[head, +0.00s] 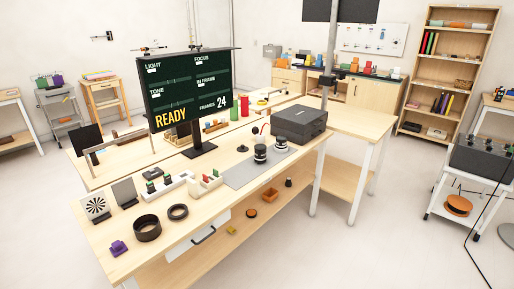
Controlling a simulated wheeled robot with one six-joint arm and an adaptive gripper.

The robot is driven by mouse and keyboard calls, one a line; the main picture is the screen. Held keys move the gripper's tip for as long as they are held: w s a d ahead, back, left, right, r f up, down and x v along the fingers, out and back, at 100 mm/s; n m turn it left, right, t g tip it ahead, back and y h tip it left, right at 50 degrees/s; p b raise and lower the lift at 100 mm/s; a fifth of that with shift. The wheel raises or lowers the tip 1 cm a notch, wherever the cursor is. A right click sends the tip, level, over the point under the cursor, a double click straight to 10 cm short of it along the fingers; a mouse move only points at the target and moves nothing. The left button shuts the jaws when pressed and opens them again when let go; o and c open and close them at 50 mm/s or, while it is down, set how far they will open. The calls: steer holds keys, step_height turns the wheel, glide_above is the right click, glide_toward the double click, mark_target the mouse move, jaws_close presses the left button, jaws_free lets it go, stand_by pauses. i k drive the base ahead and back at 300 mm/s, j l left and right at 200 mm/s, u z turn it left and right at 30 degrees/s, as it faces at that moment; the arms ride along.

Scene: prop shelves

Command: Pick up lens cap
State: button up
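I cannot pick out the lens cap with certainty. A small dark round piece (242,149) lies on the wooden workbench (215,208), left of two black-and-white lens-like cylinders (260,153) on a grey mat (243,173). Two black rings, a larger one (147,228) and a smaller one (178,212), lie near the bench's front left. My gripper is not in view.
A monitor (188,90) stands mid-bench, with a dark printer-like box (299,124) at the right end. A purple block (118,247) is near the front left corner. Floor in front right is clear.

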mark_target(243, 149)
steer(key=i+l+u, duration=0.2)
steer(key=i+u, duration=0.25)
steer(key=i+l+u, duration=0.45)
steer(key=i, duration=0.15)
